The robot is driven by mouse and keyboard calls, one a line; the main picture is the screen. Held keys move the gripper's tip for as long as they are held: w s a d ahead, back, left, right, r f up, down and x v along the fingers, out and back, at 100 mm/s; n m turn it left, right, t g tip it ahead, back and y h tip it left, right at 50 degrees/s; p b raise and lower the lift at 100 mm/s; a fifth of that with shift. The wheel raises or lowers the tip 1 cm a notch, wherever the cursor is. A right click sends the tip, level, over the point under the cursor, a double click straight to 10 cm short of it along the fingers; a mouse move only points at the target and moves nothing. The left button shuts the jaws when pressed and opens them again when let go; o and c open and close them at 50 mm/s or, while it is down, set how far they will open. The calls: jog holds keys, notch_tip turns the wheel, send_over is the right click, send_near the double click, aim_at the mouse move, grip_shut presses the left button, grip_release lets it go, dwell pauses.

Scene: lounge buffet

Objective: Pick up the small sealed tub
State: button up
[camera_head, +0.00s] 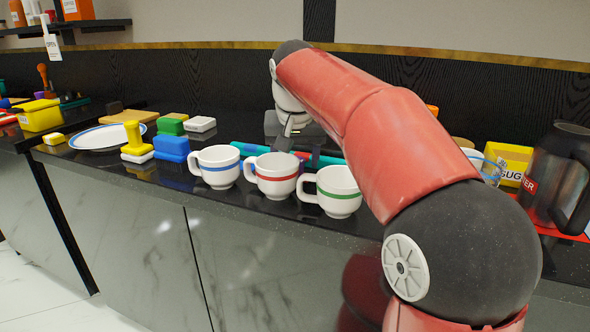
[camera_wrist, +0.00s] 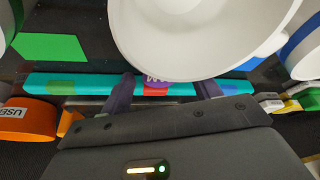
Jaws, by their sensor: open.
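My gripper (camera_wrist: 165,88) is open, its two dark fingers apart in the wrist view. Between the fingertips is a small purple thing (camera_wrist: 155,79) with a white letter, with red (camera_wrist: 155,91) below it. It may be the small sealed tub, but the white mug above covers much of it and I cannot be sure. It lies at a long teal strip (camera_wrist: 80,82). In the head view my gripper (camera_head: 296,142) is low behind the red-striped mug (camera_head: 277,177), near the teal strip (camera_head: 250,149). No tub shows clearly there.
Blue-striped (camera_head: 217,170) and green-striped (camera_head: 338,193) mugs flank the red-striped one at the counter's front. Coloured blocks (camera_head: 172,148) and a white plate (camera_head: 97,137) stand left. A yellow sugar box (camera_head: 510,163) and dark jug (camera_head: 553,178) stand right. An orange "USED" container (camera_wrist: 27,119) is near my gripper.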

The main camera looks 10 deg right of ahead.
jog(key=shift+w+f, duration=0.15)
jog(key=shift+f, duration=0.25)
jog(key=shift+c, duration=0.3)
jog(key=c, duration=0.9)
jog(key=shift+r, duration=0.2)
jog(key=shift+c, duration=0.2)
notch_tip(320, 180, up, 10)
jog(key=p, duration=0.3)
jog(key=shift+f, duration=0.15)
